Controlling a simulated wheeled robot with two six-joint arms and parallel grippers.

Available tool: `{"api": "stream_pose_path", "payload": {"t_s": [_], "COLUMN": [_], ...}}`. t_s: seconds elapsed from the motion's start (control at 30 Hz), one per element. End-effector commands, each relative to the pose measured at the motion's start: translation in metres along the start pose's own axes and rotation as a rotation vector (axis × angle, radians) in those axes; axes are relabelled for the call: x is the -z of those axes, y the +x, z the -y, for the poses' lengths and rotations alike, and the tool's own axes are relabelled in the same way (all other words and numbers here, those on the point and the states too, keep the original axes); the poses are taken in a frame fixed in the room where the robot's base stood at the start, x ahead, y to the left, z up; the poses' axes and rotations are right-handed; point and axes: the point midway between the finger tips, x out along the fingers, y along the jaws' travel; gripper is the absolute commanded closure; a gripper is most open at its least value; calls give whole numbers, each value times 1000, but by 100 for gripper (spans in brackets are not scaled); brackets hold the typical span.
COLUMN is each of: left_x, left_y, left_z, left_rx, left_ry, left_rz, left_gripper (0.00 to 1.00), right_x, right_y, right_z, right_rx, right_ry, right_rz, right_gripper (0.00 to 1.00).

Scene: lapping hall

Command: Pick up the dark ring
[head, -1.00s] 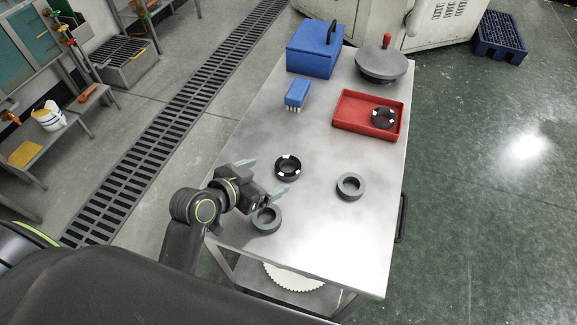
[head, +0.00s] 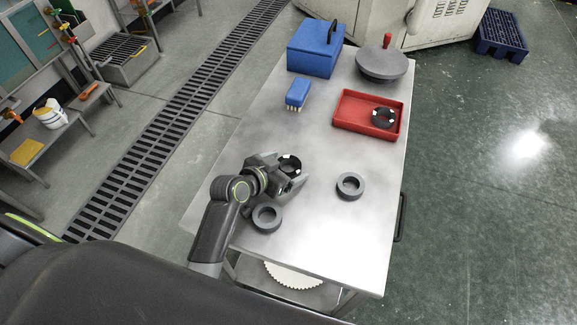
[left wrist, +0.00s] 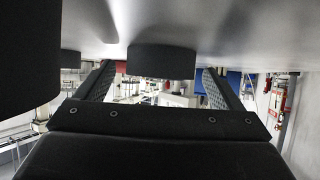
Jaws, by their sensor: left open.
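The dark ring (head: 291,161) is black with white marks and lies flat on the metal cart top. My left gripper (head: 286,170) is open and low over the cart, its fingers reaching to either side of the ring and hiding part of it. In the left wrist view, the table is at the top, and a dark ring (left wrist: 161,61) stands ahead between the two spread fingers (left wrist: 156,75). I see no clear contact with either finger. My right gripper is not in view.
A grey ring (head: 267,218) lies close below my left gripper, and another grey ring (head: 350,186) lies to its right. A red tray (head: 366,97) holds another black ring (head: 384,117). A blue brush (head: 298,94), blue box (head: 314,50) and round grey plate (head: 381,64) stand farther back.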

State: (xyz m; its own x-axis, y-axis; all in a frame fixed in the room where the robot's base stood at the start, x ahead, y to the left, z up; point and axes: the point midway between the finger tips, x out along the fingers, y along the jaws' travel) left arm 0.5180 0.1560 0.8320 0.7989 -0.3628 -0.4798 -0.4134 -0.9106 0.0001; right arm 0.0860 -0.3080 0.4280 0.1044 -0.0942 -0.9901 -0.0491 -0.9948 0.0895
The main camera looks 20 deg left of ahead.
Motion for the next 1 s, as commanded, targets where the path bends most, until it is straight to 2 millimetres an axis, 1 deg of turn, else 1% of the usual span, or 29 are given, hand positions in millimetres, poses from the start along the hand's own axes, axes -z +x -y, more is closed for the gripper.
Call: {"api": "stream_pose_path", "payload": {"t_s": [0.17,0.2,0.6,0.87,0.97,1.0], "left_x": [0,0,0,3,13,19], "left_y": [0,0,0,-1,-6,-9], "left_z": [0,0,0,0,0,0], "left_rx": [0,0,0,0,0,1], "left_ry": [0,0,0,1,3,4], "left_rz": [0,0,0,-3,-5,-6], "left_gripper": [11,13,65,65,65,65], "right_x": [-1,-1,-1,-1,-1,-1], "right_y": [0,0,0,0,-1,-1], "right_z": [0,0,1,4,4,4], "right_rx": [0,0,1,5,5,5], "right_ry": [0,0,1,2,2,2], "right_rz": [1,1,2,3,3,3], "right_gripper": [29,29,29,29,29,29]}}
